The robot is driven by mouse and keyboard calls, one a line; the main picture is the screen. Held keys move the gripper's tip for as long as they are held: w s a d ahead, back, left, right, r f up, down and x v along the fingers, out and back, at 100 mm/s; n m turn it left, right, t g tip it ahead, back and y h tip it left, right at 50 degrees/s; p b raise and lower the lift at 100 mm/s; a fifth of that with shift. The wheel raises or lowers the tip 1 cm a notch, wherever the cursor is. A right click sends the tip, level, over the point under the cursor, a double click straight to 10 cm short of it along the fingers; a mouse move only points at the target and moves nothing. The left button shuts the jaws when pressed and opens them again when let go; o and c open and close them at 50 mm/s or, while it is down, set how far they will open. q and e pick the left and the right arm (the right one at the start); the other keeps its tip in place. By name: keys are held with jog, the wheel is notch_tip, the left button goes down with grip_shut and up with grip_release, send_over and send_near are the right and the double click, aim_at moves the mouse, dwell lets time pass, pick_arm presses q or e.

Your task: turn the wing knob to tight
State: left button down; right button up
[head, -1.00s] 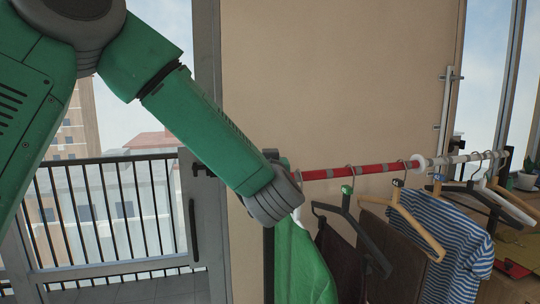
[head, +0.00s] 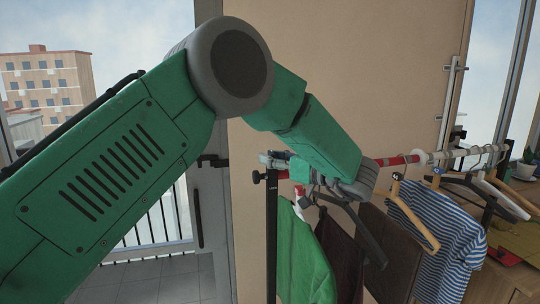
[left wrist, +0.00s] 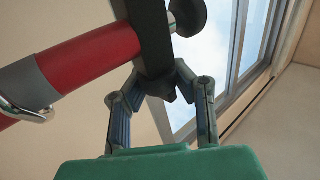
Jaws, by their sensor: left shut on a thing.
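The black post (head: 271,235) of the garment rack stands at its left end, where the red rail (head: 397,161) meets it. My left gripper (head: 312,181) reaches this end of the rail, partly hidden behind my own wrist. In the left wrist view, my left gripper (left wrist: 166,84) is shut, its fingertips on a small dark part (left wrist: 169,93) at the post's end. This is likely the wing knob; its wings and how far it is turned are hidden. A round black knob (head: 257,177) sticks out from the post; one also shows in the left wrist view (left wrist: 187,17).
A potted plant (head: 526,167) stands at the right. A glass door and railing are at the left.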

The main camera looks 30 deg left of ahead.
pick_arm(q)
jog(key=shift+d+f+n+g, duration=0.1)
jog(key=shift+f+n+g, duration=0.15)
jog(key=shift+g, duration=0.25)
jog(key=shift+d+f+n+g, duration=0.1)
jog(key=shift+n+g, duration=0.15)
jog(key=shift+g, duration=0.25)
jog(key=shift+n+g, duration=0.3)
